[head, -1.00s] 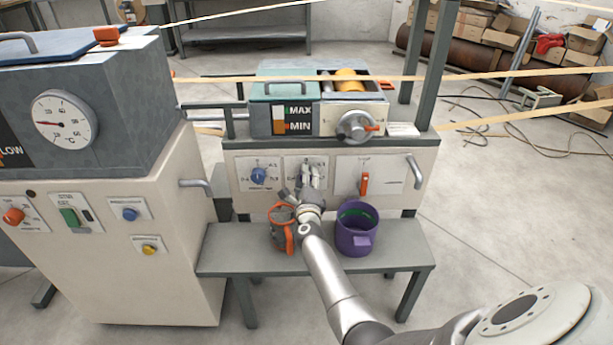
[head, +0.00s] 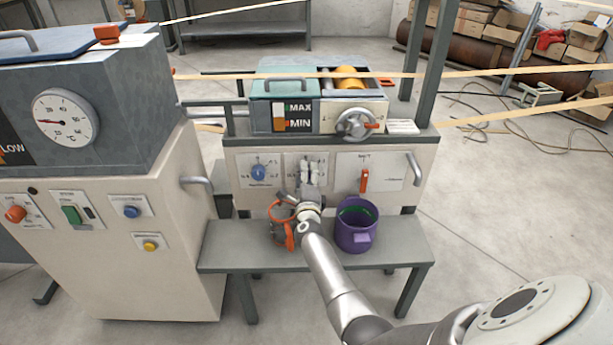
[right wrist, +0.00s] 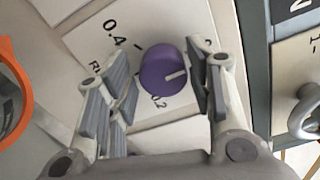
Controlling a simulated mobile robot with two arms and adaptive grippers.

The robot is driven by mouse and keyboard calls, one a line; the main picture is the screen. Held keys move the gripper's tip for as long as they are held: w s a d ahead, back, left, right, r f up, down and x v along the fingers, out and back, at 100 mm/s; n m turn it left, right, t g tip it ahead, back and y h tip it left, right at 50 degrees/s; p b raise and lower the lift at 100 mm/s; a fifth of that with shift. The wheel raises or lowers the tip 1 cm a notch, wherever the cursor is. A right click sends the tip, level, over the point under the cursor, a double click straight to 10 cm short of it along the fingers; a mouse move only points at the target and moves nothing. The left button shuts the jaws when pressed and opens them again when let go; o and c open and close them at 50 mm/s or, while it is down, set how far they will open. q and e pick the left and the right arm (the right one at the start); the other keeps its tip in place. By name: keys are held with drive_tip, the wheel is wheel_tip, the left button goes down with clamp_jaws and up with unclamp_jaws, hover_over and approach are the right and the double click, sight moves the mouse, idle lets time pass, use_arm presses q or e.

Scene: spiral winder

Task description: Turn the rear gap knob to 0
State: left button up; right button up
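The purple gap knob (right wrist: 165,70) has a pale pointer line and sits on a white scale plate (right wrist: 112,28) marked 0.4 and 0.2. In the right wrist view its pointer aims to the right, towards one finger. My right gripper (right wrist: 162,75) is open, with its fingers on either side of the knob and a visible gap on the left; contact on the right is unclear. In the head view my right gripper (head: 309,175) is at the machine's middle panel and hides that knob. A blue knob (head: 258,172) is on the panel to the left. My left gripper is not in view.
An orange switch (head: 364,180) is right of the gripper. A grey mug with an orange handle (head: 289,236) and a purple mug (head: 356,238) stand on the bench (head: 240,252) below. A bar handle (head: 414,169) projects at the panel's right edge.

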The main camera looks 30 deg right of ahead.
drive_tip(key=shift+o, duration=0.3)
drive_tip(key=shift+r, duration=0.1)
drive_tip(key=v, duration=0.7)
drive_tip(key=shift+s+a, duration=0.15)
drive_tip(key=shift+s, duration=0.05)
idle(0.4)
